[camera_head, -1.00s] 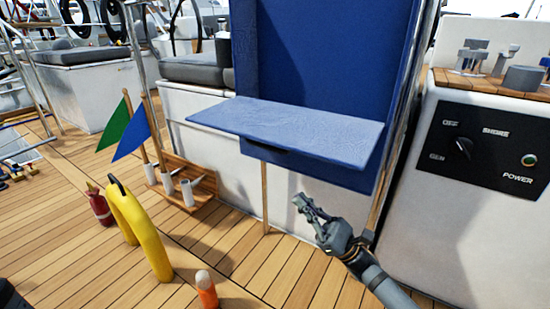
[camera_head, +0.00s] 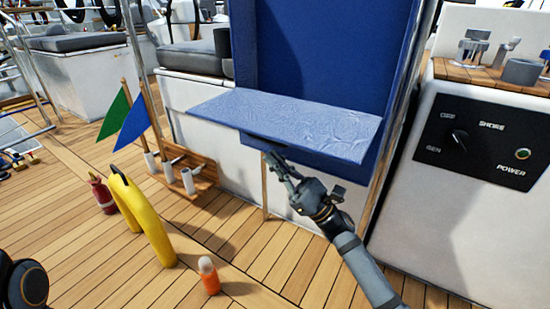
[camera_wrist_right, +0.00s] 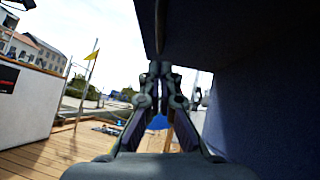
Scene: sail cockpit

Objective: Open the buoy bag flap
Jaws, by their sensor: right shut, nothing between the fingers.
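The buoy bag flap (camera_head: 290,122) is a light blue panel that sticks out roughly level from the front of the tall dark blue bag (camera_head: 330,45). My right gripper (camera_head: 270,158) is shut and empty, with its fingertips just below the flap's front edge, by a dark strip under it. In the right wrist view the shut fingers (camera_wrist_right: 160,70) point up under a dark overhang, with a blue wall on the right. I cannot tell whether the fingertips touch the flap. My left gripper is not seen; a dark rounded part of mine shows at the lower left.
A yellow horseshoe buoy (camera_head: 150,220), an orange bottle (camera_head: 208,275) and a red extinguisher (camera_head: 102,193) stand on the deck. A wooden rack (camera_head: 200,180) holds green and blue flags. A white console (camera_head: 450,220) stands at the right.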

